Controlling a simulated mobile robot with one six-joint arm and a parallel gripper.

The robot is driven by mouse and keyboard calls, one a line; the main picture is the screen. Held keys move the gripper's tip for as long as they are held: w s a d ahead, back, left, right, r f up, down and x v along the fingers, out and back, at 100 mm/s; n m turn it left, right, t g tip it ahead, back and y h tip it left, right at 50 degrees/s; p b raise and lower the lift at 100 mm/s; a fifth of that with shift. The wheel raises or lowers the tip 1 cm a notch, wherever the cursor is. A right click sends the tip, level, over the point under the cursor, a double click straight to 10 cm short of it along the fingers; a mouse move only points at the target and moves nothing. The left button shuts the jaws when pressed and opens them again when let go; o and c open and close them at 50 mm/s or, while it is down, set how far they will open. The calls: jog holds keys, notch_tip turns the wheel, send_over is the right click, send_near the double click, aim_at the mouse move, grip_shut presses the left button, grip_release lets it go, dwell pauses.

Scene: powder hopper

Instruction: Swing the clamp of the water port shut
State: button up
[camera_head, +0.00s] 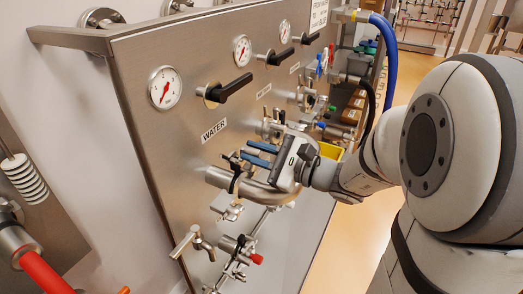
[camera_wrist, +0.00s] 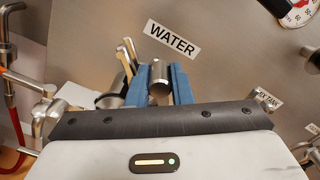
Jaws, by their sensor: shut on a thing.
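The water port (camera_head: 218,177) is a metal pipe stub low on the steel panel, under the WATER label (camera_head: 214,131). Its clamp (camera_head: 237,170) is around the pipe, partly hidden by my gripper. My gripper (camera_head: 250,155) has its two blue fingers at the clamp. In the wrist view, the fingers close on a short round metal piece of the clamp (camera_wrist: 159,84).
A black-handled valve (camera_head: 230,89) and a gauge (camera_head: 164,88) sit above on the panel. Small taps (camera_head: 193,240) and fittings with a red end (camera_head: 240,249) are below. More ports and a blue hose (camera_head: 384,55) are farther along. Open floor lies to the right.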

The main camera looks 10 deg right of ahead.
jog(key=shift+s+a+f, duration=0.35)
jog(key=shift+s+a, duration=0.25)
jog(key=shift+s, duration=0.2)
jog(key=shift+b, duration=0.3)
jog(key=shift+s+a+f+b, duration=0.25)
jog(key=shift+s+f+b, duration=0.1)
jog(key=shift+f+b, duration=0.2)
jog(key=shift+s+a+f+b, duration=0.25)
jog(key=shift+s+f+b, duration=0.15)
jog(key=shift+b, duration=0.15)
jog(key=b, duration=0.3)
jog(key=shift+s+a+f, duration=0.35)
jog(key=shift+s, duration=0.05)
